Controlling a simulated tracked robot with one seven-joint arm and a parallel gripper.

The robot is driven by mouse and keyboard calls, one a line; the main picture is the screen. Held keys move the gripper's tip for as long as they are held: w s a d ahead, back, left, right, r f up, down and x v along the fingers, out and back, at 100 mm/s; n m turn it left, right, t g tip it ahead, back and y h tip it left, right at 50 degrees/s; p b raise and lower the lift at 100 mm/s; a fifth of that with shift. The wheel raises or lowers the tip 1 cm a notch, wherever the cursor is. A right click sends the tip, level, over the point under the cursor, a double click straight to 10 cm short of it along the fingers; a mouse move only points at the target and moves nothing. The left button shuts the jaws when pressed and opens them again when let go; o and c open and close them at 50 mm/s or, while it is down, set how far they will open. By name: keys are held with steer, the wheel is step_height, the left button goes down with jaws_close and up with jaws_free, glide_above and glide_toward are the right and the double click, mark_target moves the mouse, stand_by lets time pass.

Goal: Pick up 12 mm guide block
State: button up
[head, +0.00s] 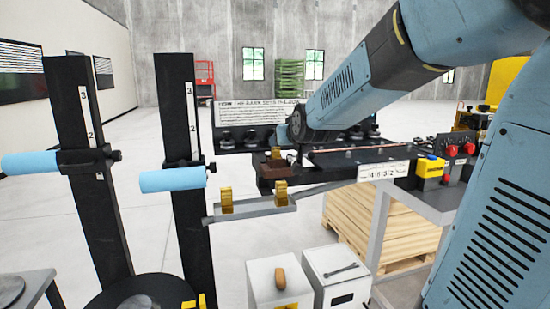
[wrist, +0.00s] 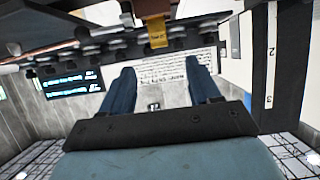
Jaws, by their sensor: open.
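My gripper (wrist: 161,67) shows in the wrist view with its two dark blue fingers apart and nothing between them. In the head view my arm's end hides the fingers. Two brass-coloured blocks, left (head: 226,201) and right (head: 280,194), stand on a narrow grey tray (head: 250,208) in front of the bench. A brass and copper-brown block (wrist: 157,30) shows at the top of the wrist view, beyond the fingertips and apart from them. No readable size mark tells which block is the 12 mm guide block.
A bench fixture (head: 335,160) carries a thin copper tube (head: 360,149). Behind it is a sign (head: 265,112) with several dark round parts below. Two black posts (head: 185,150) with blue-handled clamps (head: 172,180) stand left. Two white boxes (head: 337,277) and a wooden pallet stack (head: 385,225) are below.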

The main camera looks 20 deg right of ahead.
mark_target(276, 154)
steer(key=x, duration=0.8)
steer(key=shift+w, duration=0.2)
steer(key=shift+x, duration=2.95)
steer(key=shift+d+f, duration=0.1)
jaws_close()
